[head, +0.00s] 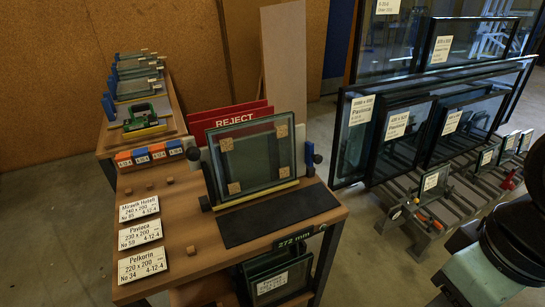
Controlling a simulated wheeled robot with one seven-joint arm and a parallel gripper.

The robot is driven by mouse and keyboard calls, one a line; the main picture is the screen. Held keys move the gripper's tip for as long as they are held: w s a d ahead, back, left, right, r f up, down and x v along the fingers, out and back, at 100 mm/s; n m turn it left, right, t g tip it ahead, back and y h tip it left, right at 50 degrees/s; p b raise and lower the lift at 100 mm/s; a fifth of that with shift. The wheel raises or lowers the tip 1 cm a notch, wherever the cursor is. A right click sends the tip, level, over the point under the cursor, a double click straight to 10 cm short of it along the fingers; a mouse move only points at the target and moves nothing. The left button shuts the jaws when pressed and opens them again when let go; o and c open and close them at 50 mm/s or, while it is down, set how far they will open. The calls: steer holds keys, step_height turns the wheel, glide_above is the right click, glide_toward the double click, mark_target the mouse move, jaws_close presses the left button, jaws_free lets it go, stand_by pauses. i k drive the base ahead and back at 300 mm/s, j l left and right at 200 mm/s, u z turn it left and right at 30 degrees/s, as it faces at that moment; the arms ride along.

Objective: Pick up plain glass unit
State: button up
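A clear glass unit (257,158) with no paper label stands tilted back in a frame on the wooden bench. It has several square tan pads near its corners. Its lower edge rests along a pale yellow strip (257,194), with a blue and black clamp part (311,158) to its right. I cannot tell for certain whether this is the plain unit of the task. Part of my arm shows at the lower right, apart from the bench. The fingers of my gripper are not in view.
A dark mat (280,215) lies before the frame. Red REJECT boards (235,121) stand behind it. White label cards (141,233) lie on the bench's left. Labelled glass units (450,115) stand in racks at right. More units (275,280) sit below the bench. Floor shows between bench and racks.

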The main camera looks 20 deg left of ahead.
mark_target(257, 158)
steer(key=u, duration=1.1)
steer(key=i+l, duration=0.05)
